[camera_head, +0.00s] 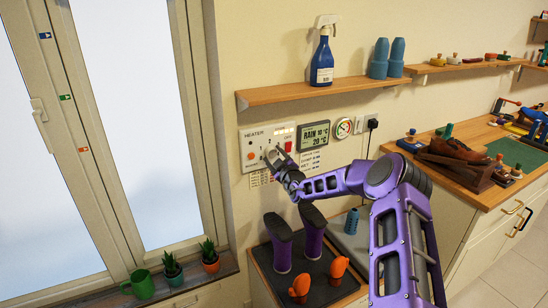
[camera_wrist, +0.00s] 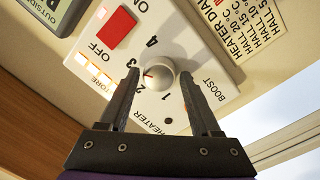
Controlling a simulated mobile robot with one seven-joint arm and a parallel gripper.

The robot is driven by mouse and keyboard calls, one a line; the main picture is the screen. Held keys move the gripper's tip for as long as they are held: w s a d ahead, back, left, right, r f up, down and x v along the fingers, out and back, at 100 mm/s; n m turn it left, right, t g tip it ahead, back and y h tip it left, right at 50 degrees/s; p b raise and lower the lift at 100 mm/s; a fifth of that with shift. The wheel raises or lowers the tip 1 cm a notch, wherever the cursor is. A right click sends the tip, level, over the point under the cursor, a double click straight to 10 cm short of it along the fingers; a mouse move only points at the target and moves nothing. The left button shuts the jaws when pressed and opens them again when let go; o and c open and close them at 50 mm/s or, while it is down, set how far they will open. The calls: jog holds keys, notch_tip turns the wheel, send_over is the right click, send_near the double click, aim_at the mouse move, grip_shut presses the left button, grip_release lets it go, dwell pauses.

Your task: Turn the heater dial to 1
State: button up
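The heater panel (camera_head: 256,136) is a white plate on the wall below the shelf. Its round grey dial (camera_wrist: 160,74) is clear in the wrist view, with the numbers 1 to 4 printed around it. A small reddish mark on the dial faces the side of 2 and 3; I cannot tell exactly which number it meets. My gripper (camera_wrist: 159,76) is open, with one finger on each side of the dial and gaps visible between. In the head view my gripper (camera_head: 273,158) is at the panel and partly hides the dial.
A red ON/OFF switch (camera_wrist: 116,27) and an orange boost button (camera_head: 251,155) are close to the dial. A weather display (camera_head: 314,136) hangs to the right. A wooden shelf (camera_head: 320,90) with a spray bottle (camera_head: 322,60) is above. Boots (camera_head: 313,232) stand below.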

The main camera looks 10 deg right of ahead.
grip_shut()
jog(key=shift+n, duration=0.3)
jog(key=n, duration=0.5)
jog(key=shift+t, duration=0.3)
jog(key=n+y, duration=0.1)
jog(key=n, duration=0.6)
jog(key=shift+d, duration=0.1)
jog(key=n+b, duration=0.1)
jog(key=n, duration=0.5)
jog(key=shift+f+y+b, duration=0.1)
jog(key=shift+y+b, duration=0.2)
jog(key=shift+y, duration=0.1)
jog(key=n+y+b, duration=0.1)
jog(key=n+b, duration=0.1)
jog(key=n, duration=0.4)
jog(key=shift+n+b, duration=0.3)
jog(key=shift+b, duration=0.05)
